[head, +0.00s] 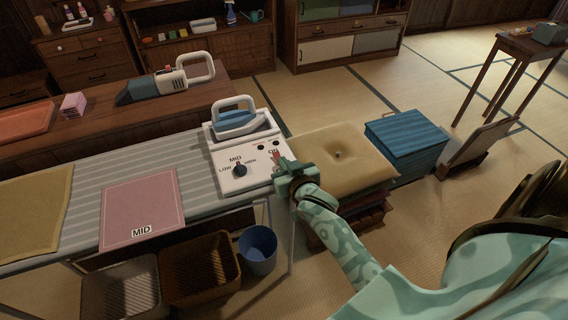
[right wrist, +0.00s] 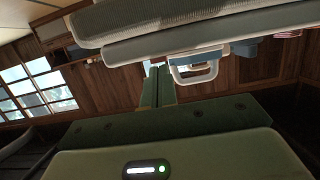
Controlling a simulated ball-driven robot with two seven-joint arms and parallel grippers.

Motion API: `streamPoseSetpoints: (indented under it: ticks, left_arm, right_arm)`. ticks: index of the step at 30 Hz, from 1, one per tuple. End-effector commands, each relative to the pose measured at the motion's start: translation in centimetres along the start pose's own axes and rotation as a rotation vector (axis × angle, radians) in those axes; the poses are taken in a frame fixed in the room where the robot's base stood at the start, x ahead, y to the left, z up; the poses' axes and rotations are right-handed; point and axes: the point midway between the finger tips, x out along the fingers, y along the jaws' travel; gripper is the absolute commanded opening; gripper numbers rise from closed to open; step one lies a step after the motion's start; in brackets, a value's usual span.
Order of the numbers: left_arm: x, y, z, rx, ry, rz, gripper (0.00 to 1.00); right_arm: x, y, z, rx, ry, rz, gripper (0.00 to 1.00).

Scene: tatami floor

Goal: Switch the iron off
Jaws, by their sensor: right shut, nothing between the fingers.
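The blue and white iron (head: 237,122) rests in its stand at the right end of the grey striped ironing board (head: 90,180). In front of it is a white control panel (head: 225,182) with a dark dial (head: 239,170) amid LOW, MID and HIGH. A small red switch (head: 276,156) sits at the panel's right side, partly hidden by my right gripper (head: 281,163). That gripper is shut and empty, its tips at the switch; I cannot tell whether they touch. In the right wrist view its fingers (right wrist: 157,86) are together, near a white handle-like loop (right wrist: 194,70). My left gripper is not in view.
A pink cloth (head: 142,205) marked MID and an olive cloth (head: 35,212) lie on the board. Baskets (head: 200,268) and a blue bin (head: 258,250) stand below. A tan cushion (head: 335,160) and blue box (head: 405,140) are to the right. Open tatami lies beyond.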

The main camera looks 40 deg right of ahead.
Motion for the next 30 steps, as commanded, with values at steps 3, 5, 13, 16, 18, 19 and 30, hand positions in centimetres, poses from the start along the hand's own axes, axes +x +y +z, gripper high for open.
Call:
streamPoseSetpoints:
  ticks: [3, 5, 13, 16, 18, 19, 30]
  left_arm:
    - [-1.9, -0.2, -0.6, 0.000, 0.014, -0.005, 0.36]
    - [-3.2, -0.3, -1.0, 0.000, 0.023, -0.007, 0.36]
    - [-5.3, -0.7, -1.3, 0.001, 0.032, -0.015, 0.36]
    - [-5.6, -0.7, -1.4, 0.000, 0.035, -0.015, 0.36]
    - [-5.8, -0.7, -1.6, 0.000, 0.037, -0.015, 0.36]
    - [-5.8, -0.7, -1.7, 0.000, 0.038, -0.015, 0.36]
    - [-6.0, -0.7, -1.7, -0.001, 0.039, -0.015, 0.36]
  right_arm:
    - [-0.4, 0.2, -2.1, 0.000, 0.007, -0.001, 0.00]
    - [-0.7, 0.3, -3.3, 0.000, 0.008, -0.001, 0.00]
    - [-5.4, 0.5, -3.1, 0.001, 0.004, -0.003, 0.00]
    - [-7.3, 0.5, -2.6, 0.001, 0.004, -0.002, 0.00]
    - [-8.5, 0.5, -2.4, 0.000, 0.004, -0.002, 0.00]
    - [-8.9, 0.5, -2.3, -0.001, 0.004, -0.002, 0.00]
    - [-10.5, 0.5, -1.9, -0.001, 0.006, -0.002, 0.00]
